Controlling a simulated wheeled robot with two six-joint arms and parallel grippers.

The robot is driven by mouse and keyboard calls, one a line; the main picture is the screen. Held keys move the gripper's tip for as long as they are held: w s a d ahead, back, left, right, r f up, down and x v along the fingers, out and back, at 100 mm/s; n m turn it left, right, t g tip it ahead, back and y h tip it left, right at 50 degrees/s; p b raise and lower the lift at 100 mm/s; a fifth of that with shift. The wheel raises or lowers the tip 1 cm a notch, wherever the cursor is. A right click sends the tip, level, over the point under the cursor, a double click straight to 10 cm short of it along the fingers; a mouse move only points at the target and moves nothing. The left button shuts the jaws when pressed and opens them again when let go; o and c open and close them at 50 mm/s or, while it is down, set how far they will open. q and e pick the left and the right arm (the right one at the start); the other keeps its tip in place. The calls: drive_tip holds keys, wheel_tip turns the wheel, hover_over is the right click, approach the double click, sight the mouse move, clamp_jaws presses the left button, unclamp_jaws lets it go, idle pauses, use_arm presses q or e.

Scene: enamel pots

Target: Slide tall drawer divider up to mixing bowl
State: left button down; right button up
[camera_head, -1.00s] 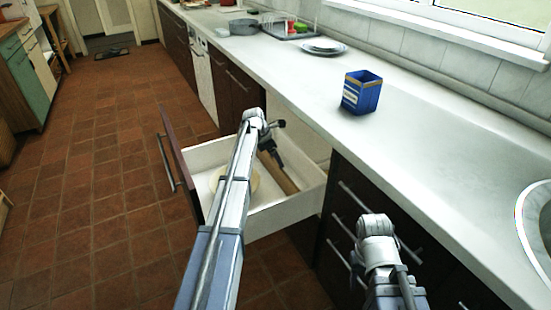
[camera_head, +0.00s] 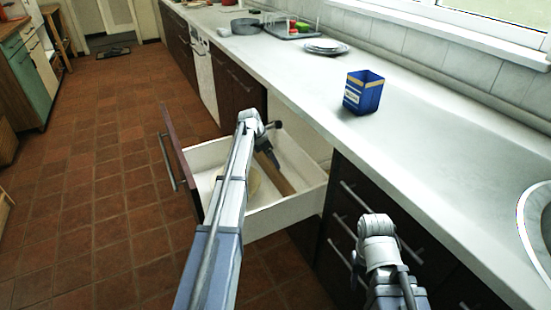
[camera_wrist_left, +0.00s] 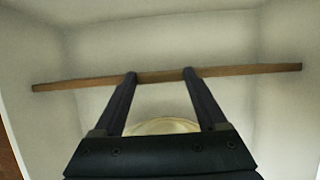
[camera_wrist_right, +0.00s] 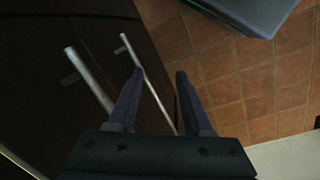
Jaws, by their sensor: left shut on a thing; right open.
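The tall drawer divider (camera_head: 276,176) is a brown wooden strip standing across the inside of the open white drawer (camera_head: 292,212). In the left wrist view the divider (camera_wrist_left: 235,71) spans almost from wall to wall, slightly tilted in the picture. My left gripper (camera_wrist_left: 160,76) is shut on its middle. The mixing bowl (camera_wrist_left: 162,126) is cream coloured and lies on the near side of the divider, with a gap between them; my gripper hides much of it. In the head view my arm covers part of the bowl. My right gripper (camera_wrist_right: 158,73) is open and empty beside the dark cabinet fronts.
A blue tin (camera_head: 363,92) stands on the pale countertop (camera_head: 420,150) above the drawer. Plates (camera_head: 326,47) and a dish rack (camera_head: 290,31) are farther back. Bar handles (camera_wrist_right: 90,80) stick out near my right gripper. The tiled floor (camera_head: 90,200) on the left is clear.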

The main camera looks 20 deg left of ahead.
use_arm(q)
unclamp_jaws()
drive_tip(key=shift+r, duration=0.1)
drive_tip(key=p+v, duration=0.7)
drive_tip(key=shift+r, duration=0.25)
drive_tip(key=shift+s, duration=0.1)
idle(0.4)
